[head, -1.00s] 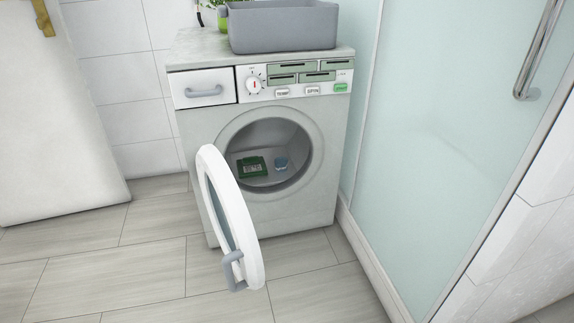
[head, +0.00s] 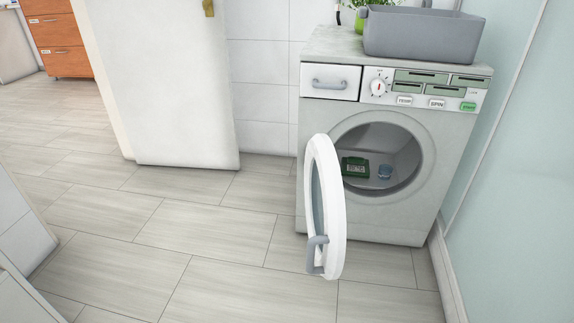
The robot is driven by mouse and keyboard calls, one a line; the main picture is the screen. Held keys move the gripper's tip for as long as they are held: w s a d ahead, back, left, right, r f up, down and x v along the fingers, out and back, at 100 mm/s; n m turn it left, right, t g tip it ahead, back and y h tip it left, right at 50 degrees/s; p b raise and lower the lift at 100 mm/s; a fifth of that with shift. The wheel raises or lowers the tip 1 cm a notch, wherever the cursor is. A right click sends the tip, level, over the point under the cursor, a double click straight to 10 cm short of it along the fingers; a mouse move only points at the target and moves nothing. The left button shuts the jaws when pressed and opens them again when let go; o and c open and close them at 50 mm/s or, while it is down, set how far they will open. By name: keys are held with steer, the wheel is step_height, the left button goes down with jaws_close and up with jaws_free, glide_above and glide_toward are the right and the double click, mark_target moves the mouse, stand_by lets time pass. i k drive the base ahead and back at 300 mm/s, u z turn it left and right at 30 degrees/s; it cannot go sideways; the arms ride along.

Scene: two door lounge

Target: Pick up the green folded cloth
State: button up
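A small dark green item (head: 355,167), which looks like the green folded cloth, lies inside the drum of the washing machine (head: 440,215). The door's rim comes close to the green item's left side in this view. My gripper is not in view.
A grey bin (head: 420,35) and a green plant (head: 362,20) stand on the machine's top. A pale glass panel (head: 510,190) bounds the right side. A white door (head: 165,85) stands at the left. The tiled floor (head: 205,240) in front is clear.

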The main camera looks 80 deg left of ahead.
mark_target(357, 167)
steer(key=u, duration=2.5)
steer(key=k, duration=0.4)
steer(key=u, duration=1.25)
steer(key=i, duration=0.8)
steer(key=z, duration=0.8)
